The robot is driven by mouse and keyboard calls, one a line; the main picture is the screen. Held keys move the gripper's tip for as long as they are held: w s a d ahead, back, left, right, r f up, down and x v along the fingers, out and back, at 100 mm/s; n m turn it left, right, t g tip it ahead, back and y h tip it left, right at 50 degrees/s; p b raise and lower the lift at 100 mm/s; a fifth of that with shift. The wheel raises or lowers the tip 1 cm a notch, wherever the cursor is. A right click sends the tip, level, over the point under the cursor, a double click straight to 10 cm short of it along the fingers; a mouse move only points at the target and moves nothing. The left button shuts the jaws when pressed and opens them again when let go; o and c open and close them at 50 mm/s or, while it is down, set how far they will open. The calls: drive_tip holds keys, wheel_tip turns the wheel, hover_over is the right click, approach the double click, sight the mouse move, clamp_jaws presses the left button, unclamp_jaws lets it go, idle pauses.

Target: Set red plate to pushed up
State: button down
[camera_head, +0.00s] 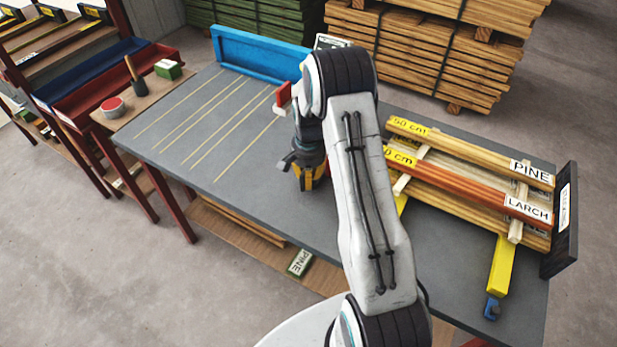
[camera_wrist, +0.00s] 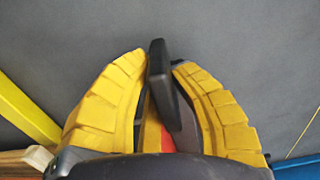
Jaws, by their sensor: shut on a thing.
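A small red plate (camera_head: 284,95) stands near the right end of the blue fence, partly hidden by my arm. My gripper (camera_head: 308,182) points down over the middle of the grey bench. In the wrist view, the yellow fingers of my gripper (camera_wrist: 157,75) are closed around a flat black handle (camera_wrist: 159,68), which sticks out past the fingertips. A narrow red-orange strip (camera_wrist: 166,138) shows between the fingers behind the handle. I cannot tell whether it belongs to the red plate. The handle is hidden in the head view.
The blue fence (camera_head: 255,52) runs along the bench's back edge. Pine and larch boards (camera_head: 465,175) lie at the right, by a black end plate (camera_head: 566,215) and a yellow bar (camera_head: 501,265). The bench's left part is clear.

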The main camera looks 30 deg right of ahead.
drive_tip(key=s+d+b, duration=0.1)
drive_tip(key=s, duration=0.1)
drive_tip(key=s+d+b, duration=0.1)
drive_tip(key=s+d, duration=0.1)
drive_tip(key=s, duration=0.1)
drive_tip(key=s+d+b, duration=0.2)
drive_tip(key=s, duration=0.1)
drive_tip(key=shift+d+f, duration=0.1)
drive_tip(key=shift+s+d, duration=0.25)
drive_tip(key=shift+s, duration=0.15)
drive_tip(key=c, duration=1.1)
unclamp_jaws()
drive_tip(key=shift+w, duration=0.1)
drive_tip(key=shift+o, duration=0.2)
wheel_tip(320, 180, up, 12)
